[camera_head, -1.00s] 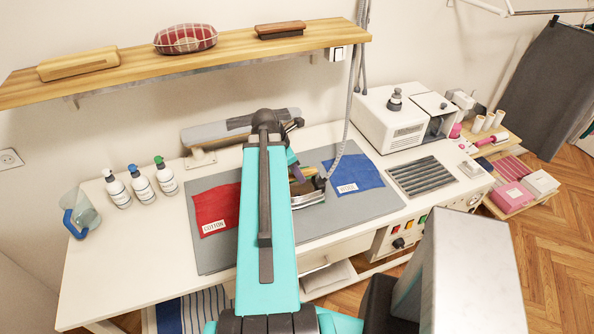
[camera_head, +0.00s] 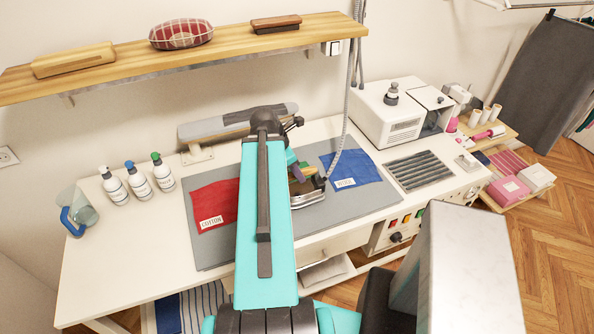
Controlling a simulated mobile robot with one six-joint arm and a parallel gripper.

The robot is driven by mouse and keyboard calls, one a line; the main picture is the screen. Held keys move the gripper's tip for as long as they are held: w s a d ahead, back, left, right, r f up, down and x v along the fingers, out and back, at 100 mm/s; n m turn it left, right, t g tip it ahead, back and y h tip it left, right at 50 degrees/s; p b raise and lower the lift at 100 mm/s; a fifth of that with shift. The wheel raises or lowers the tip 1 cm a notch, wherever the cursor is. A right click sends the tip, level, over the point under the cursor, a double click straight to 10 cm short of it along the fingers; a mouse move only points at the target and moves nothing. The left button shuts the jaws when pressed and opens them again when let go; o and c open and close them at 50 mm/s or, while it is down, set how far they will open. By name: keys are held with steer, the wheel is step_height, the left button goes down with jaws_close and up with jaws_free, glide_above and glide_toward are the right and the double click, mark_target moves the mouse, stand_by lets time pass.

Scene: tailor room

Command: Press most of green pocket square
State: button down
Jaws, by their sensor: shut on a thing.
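An iron (camera_head: 309,197) with a metal soleplate and a wooden handle is on or just above the grey pressing mat (camera_head: 215,259), right of my arm. My gripper (camera_head: 296,170) is partly hidden behind my arm and is shut on the iron's handle. No green pocket square can be made out; my arm and the iron cover the middle of the mat. A red cloth (camera_head: 216,196) labelled COTTON lies on the mat to the left. A blue cloth (camera_head: 359,167) with a label lies to the right, close to the iron.
A grey sleeve board (camera_head: 225,125) stands behind the mat. A white steam unit (camera_head: 384,114) and a slatted metal rest (camera_head: 419,172) are right. A hose hangs down to the iron. A wooden shelf (camera_head: 220,62) runs above.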

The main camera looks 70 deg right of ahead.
steer(key=shift+d+r, duration=0.1)
steer(key=shift+r, duration=0.1)
steer(key=shift+r, duration=3.35)
steer(key=shift+s, duration=0.1)
